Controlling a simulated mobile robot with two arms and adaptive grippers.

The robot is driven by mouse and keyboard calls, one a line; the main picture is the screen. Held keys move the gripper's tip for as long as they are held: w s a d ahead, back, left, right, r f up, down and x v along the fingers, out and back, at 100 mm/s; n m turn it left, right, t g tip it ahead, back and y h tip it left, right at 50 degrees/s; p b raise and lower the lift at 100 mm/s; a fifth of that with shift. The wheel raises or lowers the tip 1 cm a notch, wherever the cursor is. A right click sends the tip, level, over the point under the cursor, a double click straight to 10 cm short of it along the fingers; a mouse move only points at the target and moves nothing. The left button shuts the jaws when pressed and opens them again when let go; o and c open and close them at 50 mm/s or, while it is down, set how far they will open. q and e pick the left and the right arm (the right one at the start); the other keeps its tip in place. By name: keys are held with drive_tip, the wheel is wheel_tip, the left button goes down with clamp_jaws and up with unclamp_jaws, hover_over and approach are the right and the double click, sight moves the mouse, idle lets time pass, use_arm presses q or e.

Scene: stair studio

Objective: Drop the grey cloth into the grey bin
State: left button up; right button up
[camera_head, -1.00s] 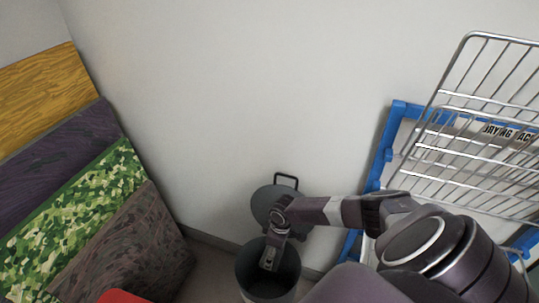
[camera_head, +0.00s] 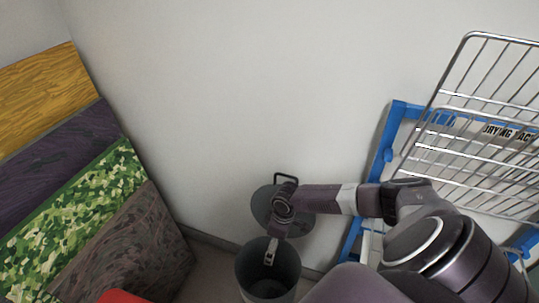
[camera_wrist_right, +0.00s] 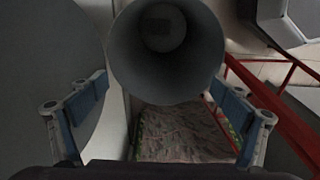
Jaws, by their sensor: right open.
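The grey bin (camera_head: 246,279) stands open on the floor against the wall, with its round lid (camera_head: 296,222) tilted up behind it. My right gripper (camera_head: 270,258) is over the bin's mouth, pointing down. In the right wrist view the gripper's two blue-padded fingers (camera_wrist_right: 160,83) are spread wide with nothing between them. The bin (camera_wrist_right: 120,50) shows there beyond the fingertips. A dim grey shape (camera_wrist_right: 162,27) lies at the bin's bottom; I cannot tell for sure whether it is the grey cloth. The left gripper is not in view.
A metal wire rack (camera_head: 480,125) with a blue frame (camera_head: 385,155) stands to the right. Several coloured panels (camera_head: 75,215) lean at the left. A red edge (camera_head: 122,296) shows at the bottom. The wall between is bare.

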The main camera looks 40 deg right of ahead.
wheel_tip(320, 180, up, 6)
drive_tip(key=shift+s+d+r, duration=0.15)
drive_tip(key=shift+s+r, duration=0.05)
drive_tip(key=shift+s, duration=0.1)
idle(0.4)
